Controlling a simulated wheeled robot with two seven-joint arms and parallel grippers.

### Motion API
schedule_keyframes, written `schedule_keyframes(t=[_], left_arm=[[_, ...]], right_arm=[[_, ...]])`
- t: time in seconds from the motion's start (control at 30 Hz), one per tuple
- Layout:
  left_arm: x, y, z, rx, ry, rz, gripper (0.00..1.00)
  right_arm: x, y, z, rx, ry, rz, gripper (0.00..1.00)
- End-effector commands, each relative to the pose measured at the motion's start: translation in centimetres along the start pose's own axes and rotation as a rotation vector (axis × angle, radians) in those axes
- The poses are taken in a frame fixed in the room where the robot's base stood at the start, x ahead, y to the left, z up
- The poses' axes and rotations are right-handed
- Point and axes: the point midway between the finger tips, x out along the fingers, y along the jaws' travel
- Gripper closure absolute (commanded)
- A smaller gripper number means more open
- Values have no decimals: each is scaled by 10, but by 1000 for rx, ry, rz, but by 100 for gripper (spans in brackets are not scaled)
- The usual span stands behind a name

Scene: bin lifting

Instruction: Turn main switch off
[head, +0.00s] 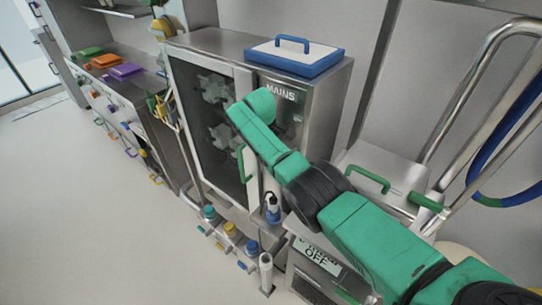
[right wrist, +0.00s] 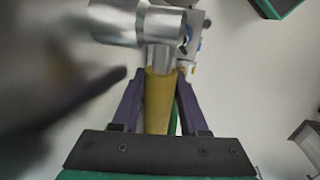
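The steel cabinet (head: 205,42) marked MAINS stands in the middle of the head view, with a dark glass door and a green door handle (head: 241,163). My green right arm crosses in front of its right panel, so the switch and my right gripper are hidden there. In the right wrist view the dark purple fingers of my right gripper (right wrist: 161,90) lie along both sides of a yellow handle (right wrist: 158,105) and seem to press on it. The handle joins a metal cylinder (right wrist: 120,25), which is probably the switch lever. My left gripper is not in view.
A blue and white lidded tray (head: 296,58) lies on the cabinet top. Several coloured bottles and valves (head: 230,230) stand low in front of the cabinet. A steel box with a green handle (head: 366,180) and bent pipes are at right. The floor (head: 100,200) at left is clear.

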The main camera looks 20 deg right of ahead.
Motion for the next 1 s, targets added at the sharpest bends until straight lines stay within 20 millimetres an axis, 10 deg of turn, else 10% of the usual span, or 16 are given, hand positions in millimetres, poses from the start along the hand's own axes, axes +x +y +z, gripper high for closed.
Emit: schedule_keyframes(t=[0.27, 0.8, 1.0], left_arm=[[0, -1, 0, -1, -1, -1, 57], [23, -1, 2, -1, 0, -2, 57], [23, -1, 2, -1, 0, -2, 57]], right_arm=[[-24, 1, -2, 0, 6, 3, 57], [-136, 0, -1, 0, 1, 1, 57], [-145, 0, 0, 0, -2, -2, 57]])
